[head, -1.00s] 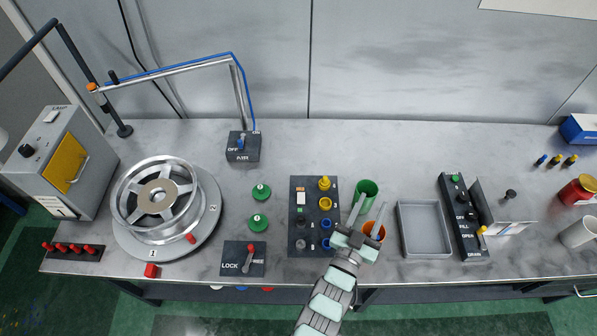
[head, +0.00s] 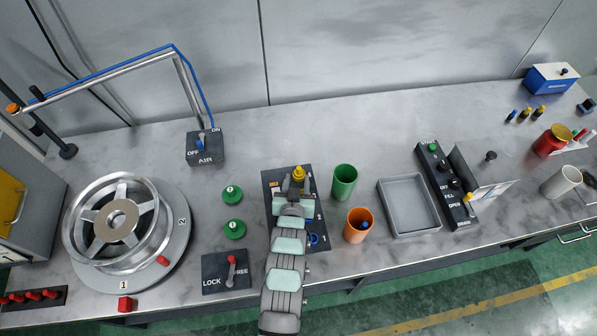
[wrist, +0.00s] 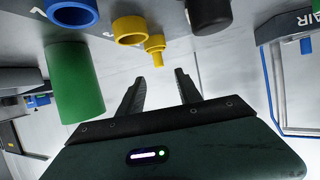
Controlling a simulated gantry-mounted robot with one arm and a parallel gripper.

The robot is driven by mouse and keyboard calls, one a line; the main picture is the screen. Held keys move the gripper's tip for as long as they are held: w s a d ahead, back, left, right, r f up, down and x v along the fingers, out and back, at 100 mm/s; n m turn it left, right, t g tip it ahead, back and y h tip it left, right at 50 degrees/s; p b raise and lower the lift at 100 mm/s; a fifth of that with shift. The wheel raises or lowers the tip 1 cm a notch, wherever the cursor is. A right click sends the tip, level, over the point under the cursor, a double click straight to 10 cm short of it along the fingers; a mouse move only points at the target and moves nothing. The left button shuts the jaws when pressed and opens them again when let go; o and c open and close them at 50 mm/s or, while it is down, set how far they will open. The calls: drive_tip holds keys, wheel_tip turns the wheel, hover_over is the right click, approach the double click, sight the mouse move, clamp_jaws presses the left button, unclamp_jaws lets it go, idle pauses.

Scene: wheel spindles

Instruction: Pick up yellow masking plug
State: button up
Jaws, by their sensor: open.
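The yellow masking plug (head: 299,173) stands at the far end of the dark plug board (head: 270,188). In the wrist view the yellow plug (wrist: 154,47) is a stepped shape with a narrow tip, beside a yellow ring (wrist: 130,30). My gripper (head: 296,185) is over the board, just on the near side of the plug. In the wrist view my gripper (wrist: 158,85) has its two fingers apart with nothing between them, and the plug shows just beyond their tips. My gripper and arm hide much of the board in the head view.
A green cup (head: 344,183) and an orange cup (head: 357,229) with a blue piece inside stand right of the board. A grey tray (head: 409,228) lies farther right. Green knobs (head: 233,194) and a LOCK/FREE switch (head: 226,272) are to the left, beside the wheel (head: 117,222).

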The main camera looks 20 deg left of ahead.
sight(299, 170)
drive_tip(key=shift+w+a+f, duration=0.15)
drive_tip(key=shift+w+f, duration=0.3)
drive_tip(key=shift+w, duration=0.1)
drive_tip(key=shift+p+x, duration=0.45)
drive_tip(key=shift+x, duration=1.55)
drive_tip(key=shift+c, duration=0.5)
clamp_jaws()
